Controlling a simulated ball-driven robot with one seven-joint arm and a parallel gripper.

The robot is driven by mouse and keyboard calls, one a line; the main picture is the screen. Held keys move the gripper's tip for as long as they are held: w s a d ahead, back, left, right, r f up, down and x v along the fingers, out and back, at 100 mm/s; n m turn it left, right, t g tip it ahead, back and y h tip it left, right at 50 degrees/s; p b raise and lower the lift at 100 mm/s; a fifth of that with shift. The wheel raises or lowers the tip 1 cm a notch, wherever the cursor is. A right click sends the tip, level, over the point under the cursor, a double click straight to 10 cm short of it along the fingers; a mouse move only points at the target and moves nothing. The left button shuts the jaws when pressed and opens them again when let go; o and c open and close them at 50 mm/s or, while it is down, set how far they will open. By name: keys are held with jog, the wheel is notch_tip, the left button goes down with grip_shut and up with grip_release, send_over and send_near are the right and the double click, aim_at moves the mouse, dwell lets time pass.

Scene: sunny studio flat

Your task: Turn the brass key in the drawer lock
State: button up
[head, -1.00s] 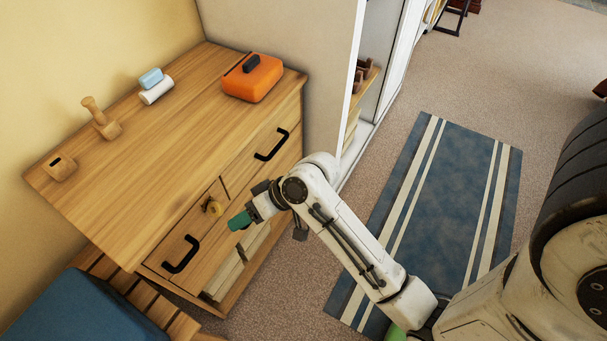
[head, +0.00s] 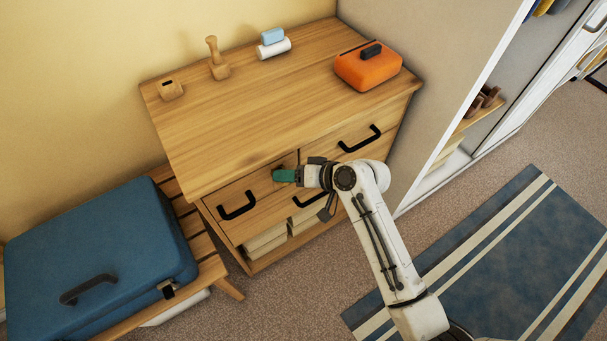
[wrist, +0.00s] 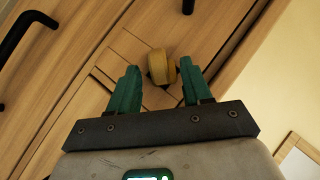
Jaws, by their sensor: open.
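The brass key (wrist: 158,66) shows in the wrist view as a rounded yellow-brown knob at the drawer front. It lies just beyond and between the tips of my gripper (wrist: 154,84), whose two green fingers are apart. The right finger looks very close to the key; I cannot tell whether they touch. In the head view my gripper (head: 285,175) is at the dresser's front, beside the upper left drawer (head: 262,207), and it hides the key and lock. The wooden dresser (head: 240,115) stands against the wall.
A black handle (head: 237,206) sticks out left of my gripper, another handle (head: 360,138) to its right. An orange case (head: 368,66) and small wooden items (head: 218,65) stand on the dresser top. A blue suitcase (head: 100,240) lies on a slatted bench at left.

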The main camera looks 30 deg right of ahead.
jog(key=shift+w+a+f, duration=0.2)
jog(key=shift+w, duration=0.05)
grip_shut()
dwell(0.4)
